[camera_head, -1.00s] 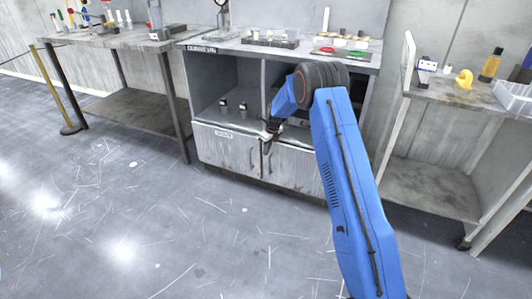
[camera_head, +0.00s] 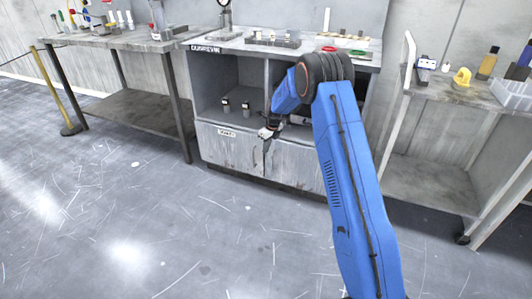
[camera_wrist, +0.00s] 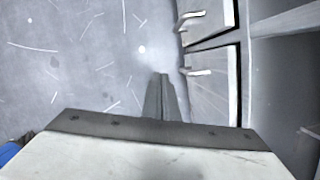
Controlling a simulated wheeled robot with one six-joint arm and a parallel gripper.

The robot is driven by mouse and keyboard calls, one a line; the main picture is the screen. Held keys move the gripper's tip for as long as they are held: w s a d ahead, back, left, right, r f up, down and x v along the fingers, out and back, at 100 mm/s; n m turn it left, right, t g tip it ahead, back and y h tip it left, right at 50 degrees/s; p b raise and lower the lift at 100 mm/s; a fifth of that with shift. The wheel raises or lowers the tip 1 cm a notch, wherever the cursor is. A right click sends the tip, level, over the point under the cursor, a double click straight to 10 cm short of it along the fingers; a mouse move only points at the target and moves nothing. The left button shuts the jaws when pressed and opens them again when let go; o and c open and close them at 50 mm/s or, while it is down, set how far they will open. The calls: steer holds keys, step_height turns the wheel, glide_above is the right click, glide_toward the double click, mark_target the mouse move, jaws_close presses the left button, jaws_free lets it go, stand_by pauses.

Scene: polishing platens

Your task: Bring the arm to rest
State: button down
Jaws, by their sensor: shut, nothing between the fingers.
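My gripper (camera_head: 266,143) hangs at the end of my blue arm, in front of the grey cabinet (camera_head: 230,152) in the head view. The arm is bent at a dark joint and partly hides the cabinet's right side. In the wrist view the two fingers of my gripper (camera_wrist: 161,80) lie together, pointing over the scratched floor, with nothing between them. The cabinet doors (camera_wrist: 212,85) with their handles show to the right of the fingers, apart from them.
A workbench (camera_head: 125,42) with bottles stands at the left, beside a yellow post (camera_head: 56,90). Another bench (camera_head: 440,95) with a yellow item and a white bin (camera_head: 512,95) stands at the right. Two small items stand on the cabinet's open shelf. The front floor is clear.

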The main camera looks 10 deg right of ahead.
steer(key=s+r+n, duration=0.3)
steer(key=s+r, duration=0.4)
steer(key=r, duration=0.4)
steer(key=s+r+n, duration=0.4)
steer(key=s+r, duration=0.3)
steer(key=r, duration=0.4)
steer(key=s+d+r+n+t, duration=0.1)
steer(key=s+r+n, duration=0.35)
steer(key=s, duration=0.35)
steer(key=s+d+r+n, duration=0.1)
steer(key=s+r+n, duration=0.2)
steer(key=s+r, duration=0.45)
steer(key=s+d+f+n, duration=0.1)
steer(key=s+n, duration=0.6)
steer(key=s, duration=1.1)
steer(key=s+d+f+n+t+h, duration=0.1)
steer(key=s+n, duration=0.6)
steer(key=s, duration=1.1)
steer(key=shift+f+t+h, duration=0.3)
steer(key=shift+f, duration=0.35)
